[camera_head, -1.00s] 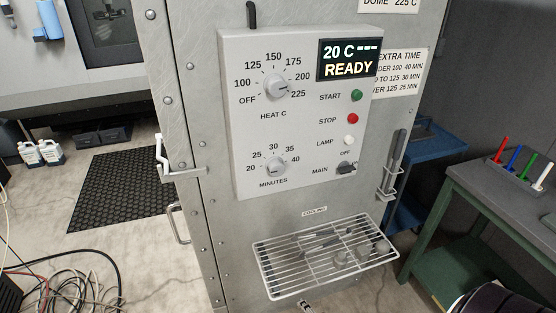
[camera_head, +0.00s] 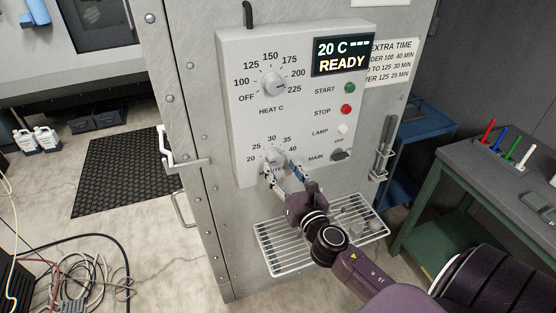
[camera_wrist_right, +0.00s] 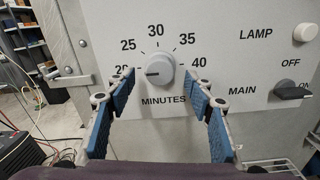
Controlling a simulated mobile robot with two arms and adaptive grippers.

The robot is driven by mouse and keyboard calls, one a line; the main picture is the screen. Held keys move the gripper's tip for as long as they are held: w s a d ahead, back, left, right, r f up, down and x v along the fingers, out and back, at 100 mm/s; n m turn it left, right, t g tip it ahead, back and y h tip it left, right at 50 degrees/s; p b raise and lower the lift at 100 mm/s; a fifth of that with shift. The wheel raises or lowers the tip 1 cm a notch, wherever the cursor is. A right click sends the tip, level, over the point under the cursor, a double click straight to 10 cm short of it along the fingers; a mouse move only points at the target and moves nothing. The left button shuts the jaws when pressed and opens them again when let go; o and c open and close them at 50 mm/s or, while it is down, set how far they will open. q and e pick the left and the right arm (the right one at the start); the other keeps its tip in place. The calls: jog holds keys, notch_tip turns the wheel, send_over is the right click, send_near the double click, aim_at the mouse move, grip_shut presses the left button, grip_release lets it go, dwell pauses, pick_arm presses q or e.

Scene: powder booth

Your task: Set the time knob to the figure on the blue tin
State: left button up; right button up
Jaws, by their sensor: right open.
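The time knob (camera_head: 275,157), marked MINUTES, is a round grey dial low on the control panel. In the right wrist view the knob (camera_wrist_right: 158,70) has a dark mark on its left side, toward the 20. My right gripper (camera_head: 280,171) is open in front of it. Its blue-padded fingers (camera_wrist_right: 158,79) stand to either side of the knob in the wrist view, with the knob between the tips. I cannot tell whether they touch it. The left fingertip partly covers the 20. I see no blue tin. My left gripper is out of view.
The heat knob (camera_head: 274,84) is above. The display (camera_head: 343,55) reads 20 C and READY. START, STOP and LAMP buttons and the main switch (camera_head: 340,155) are at right. A white wire rack (camera_head: 265,248) is below, and a green-framed bench (camera_head: 470,165) stands at right.

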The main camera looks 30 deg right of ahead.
aim_at(277, 161)
jog(key=x, duration=0.3)
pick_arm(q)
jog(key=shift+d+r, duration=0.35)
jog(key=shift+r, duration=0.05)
pick_arm(e)
jog(key=shift+w, duration=0.1)
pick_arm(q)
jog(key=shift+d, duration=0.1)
pick_arm(e)
jog(key=c, duration=1.1)
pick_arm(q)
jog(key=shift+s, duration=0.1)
